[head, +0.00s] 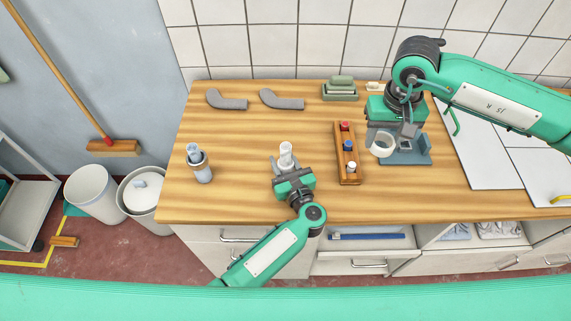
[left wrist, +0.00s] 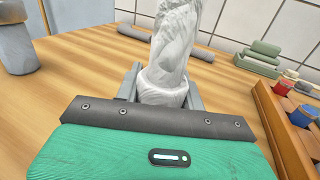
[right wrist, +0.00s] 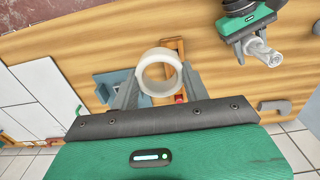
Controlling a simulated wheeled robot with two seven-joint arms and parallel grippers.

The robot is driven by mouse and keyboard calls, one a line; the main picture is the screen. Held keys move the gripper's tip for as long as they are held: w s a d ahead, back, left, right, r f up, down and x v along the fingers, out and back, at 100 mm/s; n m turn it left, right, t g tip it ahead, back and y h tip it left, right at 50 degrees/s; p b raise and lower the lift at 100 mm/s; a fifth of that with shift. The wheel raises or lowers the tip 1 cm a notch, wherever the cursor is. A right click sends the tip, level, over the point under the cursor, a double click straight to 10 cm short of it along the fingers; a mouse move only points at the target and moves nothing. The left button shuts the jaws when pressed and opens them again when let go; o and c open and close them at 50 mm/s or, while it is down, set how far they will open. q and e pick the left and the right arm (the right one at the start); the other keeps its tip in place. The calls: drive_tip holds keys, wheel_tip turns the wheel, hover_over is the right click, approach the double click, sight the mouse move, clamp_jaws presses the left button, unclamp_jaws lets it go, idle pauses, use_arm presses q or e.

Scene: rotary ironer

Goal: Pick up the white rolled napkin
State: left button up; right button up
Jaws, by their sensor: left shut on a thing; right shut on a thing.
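The white rolled napkin (head: 286,152) stands upright on the left-centre part of the wooden counter. In the left wrist view the crumpled white napkin (left wrist: 178,40) rises between the fingers, with a smoother band at its lower part. My left gripper (head: 285,165) is shut on it from the front. I cannot tell whether its base touches the counter. My right gripper (head: 392,138) is shut on a white ring (right wrist: 160,71), held near a blue stand (head: 418,158). The ring also shows in the head view (head: 382,146).
A wooden rack (head: 347,174) with red, blue and white pieces lies between the grippers. A grey-blue roll (head: 199,168) stands at the left. Two grey bent pieces (head: 281,101) and green stacked blocks (head: 340,90) lie at the back.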

use_arm(q)
wheel_tip(320, 180, up, 10)
drive_tip(key=shift+r, duration=0.1)
idle(0.4)
wheel_tip(320, 180, down, 7)
drive_tip(key=shift+f, duration=0.15)
idle(0.3)
drive_tip(key=shift+f, duration=1.25)
drive_tip(key=shift+f, duration=0.15)
drive_tip(key=o, duration=0.9)
drive_tip(key=shift+c, duration=0.2)
